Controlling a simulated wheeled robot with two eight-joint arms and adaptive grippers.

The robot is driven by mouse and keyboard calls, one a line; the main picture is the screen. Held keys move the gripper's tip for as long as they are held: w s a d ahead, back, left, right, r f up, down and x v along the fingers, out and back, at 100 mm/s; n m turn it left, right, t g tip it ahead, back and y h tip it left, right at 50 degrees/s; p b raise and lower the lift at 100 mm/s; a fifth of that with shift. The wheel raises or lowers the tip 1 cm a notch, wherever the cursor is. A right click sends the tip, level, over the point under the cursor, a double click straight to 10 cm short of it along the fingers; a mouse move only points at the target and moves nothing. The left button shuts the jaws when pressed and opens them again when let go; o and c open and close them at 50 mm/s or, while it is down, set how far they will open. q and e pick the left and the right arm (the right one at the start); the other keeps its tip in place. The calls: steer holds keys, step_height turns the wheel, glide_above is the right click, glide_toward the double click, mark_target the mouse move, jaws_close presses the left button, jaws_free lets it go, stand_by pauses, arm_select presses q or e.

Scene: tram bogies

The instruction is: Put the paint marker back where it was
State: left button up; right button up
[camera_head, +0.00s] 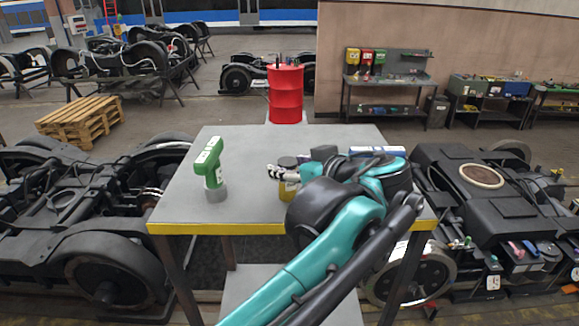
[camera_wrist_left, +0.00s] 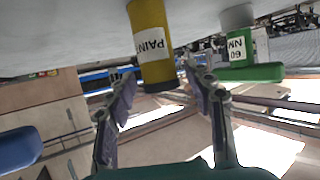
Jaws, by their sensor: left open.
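The paint marker (camera_head: 287,190) is a yellow cylinder with a dark cap, standing upright on the grey table (camera_head: 250,211) near its middle. In the left wrist view, which is upside down, the paint marker (camera_wrist_left: 152,40) shows a white label with "PAIN". My left gripper (camera_head: 277,171) is open at the marker's upper part. In the wrist view the fingers of the left gripper (camera_wrist_left: 160,75) lie on either side of the cap end, with gaps visible; contact cannot be told. My right gripper is not in view.
A green tool-shaped object (camera_head: 210,163) with a grey base stands left on the table. A dark box (camera_head: 323,152) and a blue-and-white box (camera_head: 377,150) lie at the back right. Bogies flank the table. A red drum (camera_head: 286,95) stands behind. The table's front left is clear.

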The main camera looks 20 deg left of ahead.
arm_select(q)
steer(key=b+v, duration=0.1)
steer(key=v, duration=1)
steer(key=shift+s+d+b, duration=0.2)
steer(key=shift+s+b, duration=0.05)
steer(key=shift+b, duration=0.1)
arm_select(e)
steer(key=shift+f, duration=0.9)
arm_select(q)
steer(key=shift+r, duration=0.1)
